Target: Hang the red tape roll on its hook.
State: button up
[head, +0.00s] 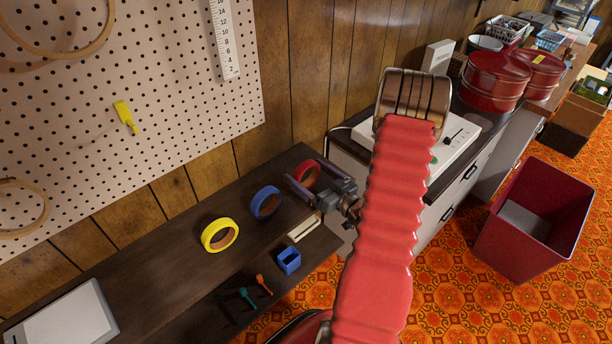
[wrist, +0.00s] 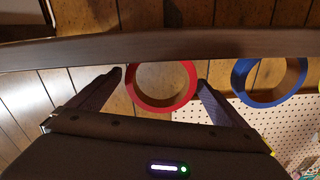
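The red tape roll (head: 309,171) stands on edge at the back right of the dark bench, partly hidden by my gripper (head: 303,172) in the head view. In the wrist view, the red tape roll (wrist: 133,92) sits between the two fingertips of my gripper (wrist: 161,80), one at each side of it. The fingers are spread wide; whether they touch the roll I cannot tell. The pegboard (head: 200,95) is on the wall at the left, with a yellow hook-like piece (head: 124,116) on it. No red hook shows.
A blue tape roll (head: 258,205) and a yellow tape roll (head: 208,240) stand left of the red one on the bench (head: 150,265). A small blue box (head: 289,262) and two small tools are near the front edge. A white-topped machine (head: 455,150) is at the right.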

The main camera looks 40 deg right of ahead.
jog(key=c, duration=1.1)
jog(key=shift+r, duration=5)
